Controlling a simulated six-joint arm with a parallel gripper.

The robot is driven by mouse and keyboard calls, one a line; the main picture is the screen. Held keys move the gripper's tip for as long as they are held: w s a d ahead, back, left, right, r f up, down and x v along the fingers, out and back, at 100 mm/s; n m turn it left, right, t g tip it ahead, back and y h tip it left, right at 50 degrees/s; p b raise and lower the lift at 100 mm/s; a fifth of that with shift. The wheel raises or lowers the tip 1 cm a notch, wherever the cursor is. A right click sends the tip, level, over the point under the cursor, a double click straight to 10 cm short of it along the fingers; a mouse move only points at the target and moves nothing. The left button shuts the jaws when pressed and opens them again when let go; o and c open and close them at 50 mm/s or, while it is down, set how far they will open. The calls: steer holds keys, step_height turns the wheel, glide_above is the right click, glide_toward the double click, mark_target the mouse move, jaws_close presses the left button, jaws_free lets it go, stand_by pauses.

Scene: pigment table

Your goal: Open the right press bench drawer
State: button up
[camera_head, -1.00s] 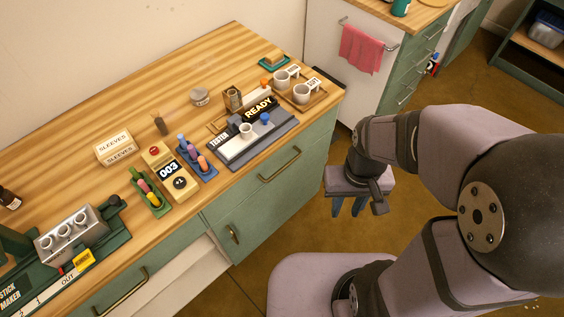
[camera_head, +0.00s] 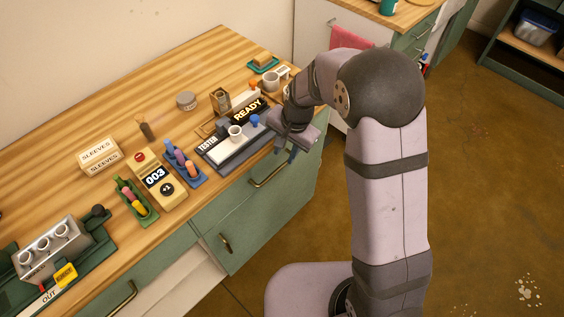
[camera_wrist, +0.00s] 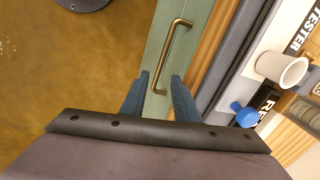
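The right press bench drawer (camera_head: 236,204) is a green front under the wooden top. It looks shut. Its brass bar handle (camera_head: 266,177) also shows in the wrist view (camera_wrist: 178,48), running lengthwise ahead of my fingers. My gripper (camera_head: 287,151) hangs near the right end of this handle, fingers pointing down. In the wrist view my gripper (camera_wrist: 161,77) is open, with its two blue-grey fingers apart and nothing held. The near end of the handle lies between the fingertips in that picture. I cannot tell whether either finger touches it.
The tester (camera_head: 225,148) with a white cup and blue knob stands near the bench edge above the drawer. A lower green door has an upright brass handle (camera_head: 225,243). Another drawer handle (camera_head: 122,299) is at lower left. The floor (camera_head: 480,190) at right is clear.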

mark_target(281, 167)
steer(key=shift+w+m, duration=0.1)
steer(key=shift+m, duration=0.8)
steer(key=shift+w+a+f+p, duration=0.15)
steer(key=shift+f, duration=1.05)
steer(key=shift+w+a+f+p, duration=0.2)
steer(key=shift+f, duration=1)
steer(key=shift+w+a+f+p, duration=0.15)
steer(key=shift+f, duration=1.05)
jaws_close()
